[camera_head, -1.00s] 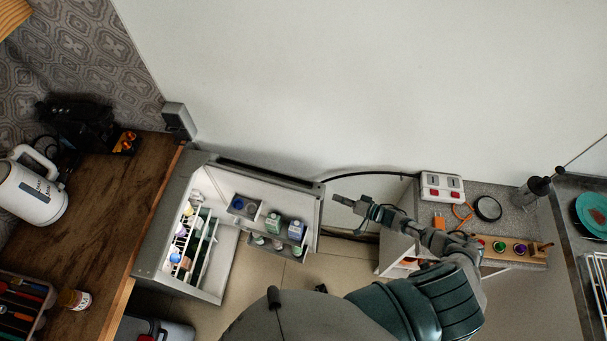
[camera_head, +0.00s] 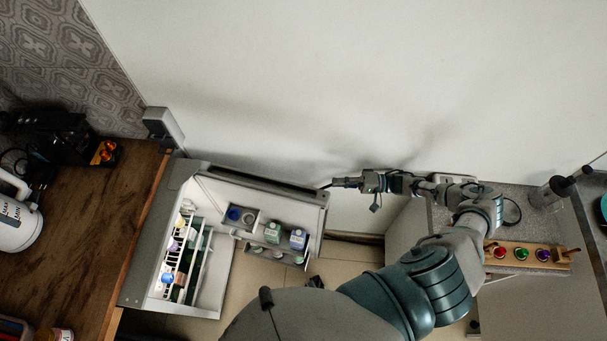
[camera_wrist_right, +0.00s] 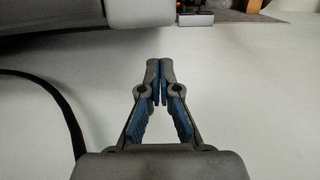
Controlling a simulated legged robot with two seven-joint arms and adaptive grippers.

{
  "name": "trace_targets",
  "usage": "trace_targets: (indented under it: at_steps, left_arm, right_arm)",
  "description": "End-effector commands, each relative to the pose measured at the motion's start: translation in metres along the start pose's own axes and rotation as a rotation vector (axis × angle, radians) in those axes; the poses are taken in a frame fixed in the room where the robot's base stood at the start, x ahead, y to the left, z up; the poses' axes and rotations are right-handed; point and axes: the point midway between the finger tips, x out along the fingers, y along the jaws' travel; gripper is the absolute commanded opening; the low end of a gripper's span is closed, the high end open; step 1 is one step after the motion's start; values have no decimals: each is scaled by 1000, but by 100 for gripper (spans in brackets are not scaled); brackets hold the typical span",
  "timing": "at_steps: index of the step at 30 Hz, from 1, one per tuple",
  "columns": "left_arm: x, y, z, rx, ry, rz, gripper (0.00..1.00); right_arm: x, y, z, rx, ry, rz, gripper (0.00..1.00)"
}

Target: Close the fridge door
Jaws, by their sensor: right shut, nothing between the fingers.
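The fridge (camera_head: 145,260) stands open on the left in the head view, its shelves of bottles and cartons showing. Its door (camera_head: 272,190) swings out to the right along the wall, with racks holding a blue cup and cartons on its inner side. My right gripper (camera_head: 336,184) is shut and empty, its tips beside the door's free end, close to the outer wall-side corner. I cannot tell if they touch. In the right wrist view the closed fingertips (camera_wrist_right: 160,67) point toward the white wall, and a grey surface, probably the door (camera_wrist_right: 60,17), shows at upper left.
A wooden counter (camera_head: 80,240) with a kettle (camera_head: 18,220) is at left. At right, a grey counter (camera_head: 520,225) carries a wooden rack of coloured knobs (camera_head: 530,254) and a power strip (camera_head: 455,179).

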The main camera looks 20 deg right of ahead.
Motion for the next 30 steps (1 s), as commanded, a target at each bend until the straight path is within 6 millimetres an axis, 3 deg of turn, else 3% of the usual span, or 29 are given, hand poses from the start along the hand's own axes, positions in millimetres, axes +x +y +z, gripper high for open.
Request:
trace_targets:
  at_steps: [1,8,21,30]
  left_arm:
    - [7,0,1,0,-2,1,71]
    - [4,2,8,1,-7,-4,71]
    - [4,2,38,6,-22,-4,71]
    - [5,1,42,9,-22,-6,71]
  right_arm:
    - [0,9,1,4,-2,1,0]
    - [18,6,0,5,-3,-8,0]
    - [88,8,-2,7,-2,-6,0]
    - [99,8,0,5,-1,-2,0]
